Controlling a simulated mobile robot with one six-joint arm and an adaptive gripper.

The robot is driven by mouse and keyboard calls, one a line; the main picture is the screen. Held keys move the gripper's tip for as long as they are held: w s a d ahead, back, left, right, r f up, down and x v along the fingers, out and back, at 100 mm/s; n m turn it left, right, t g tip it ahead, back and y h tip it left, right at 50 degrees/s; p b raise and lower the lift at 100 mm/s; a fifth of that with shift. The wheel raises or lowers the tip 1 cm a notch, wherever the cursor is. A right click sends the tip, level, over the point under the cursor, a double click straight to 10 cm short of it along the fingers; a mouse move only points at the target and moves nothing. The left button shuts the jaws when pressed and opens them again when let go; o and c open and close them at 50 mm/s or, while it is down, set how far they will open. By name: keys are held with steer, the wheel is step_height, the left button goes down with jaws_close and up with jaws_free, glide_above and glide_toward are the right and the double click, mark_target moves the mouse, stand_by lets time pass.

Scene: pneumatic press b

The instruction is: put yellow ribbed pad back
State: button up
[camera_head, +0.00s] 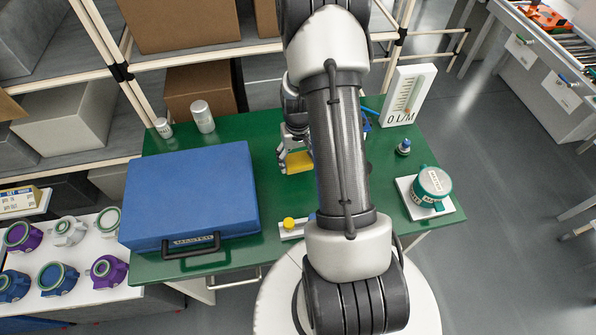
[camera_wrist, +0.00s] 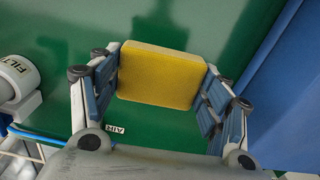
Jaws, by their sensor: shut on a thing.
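The yellow pad (camera_head: 299,162) is a flat block with rounded corners, held over the green table (camera_head: 235,122). My gripper (camera_head: 284,155) is shut on it. The wrist view shows the pad (camera_wrist: 160,72) between my two blue-padded fingers (camera_wrist: 158,88), one on each side. The face toward the wrist camera looks plain, and I make out no ribs. Green table surface with a dark shadow lies beyond it. My arm hides part of the table's middle, and I cannot tell the pad's exact height.
A closed blue case (camera_head: 190,195) fills the table's left side. A white block with a yellow knob (camera_head: 289,223) is at the front. A flow gauge (camera_head: 409,95), a small blue-topped part (camera_head: 404,147) and a teal round device (camera_head: 433,185) are right. Two pale cylinders (camera_head: 202,116) stand back left.

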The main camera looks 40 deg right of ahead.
mark_target(298, 176)
steer(key=shift+f+b, duration=0.45)
steer(key=shift+f, duration=2.35)
steer(key=shift+f, duration=0.3)
steer(key=o, duration=1.3)
steer(key=shift+r, duration=0.15)
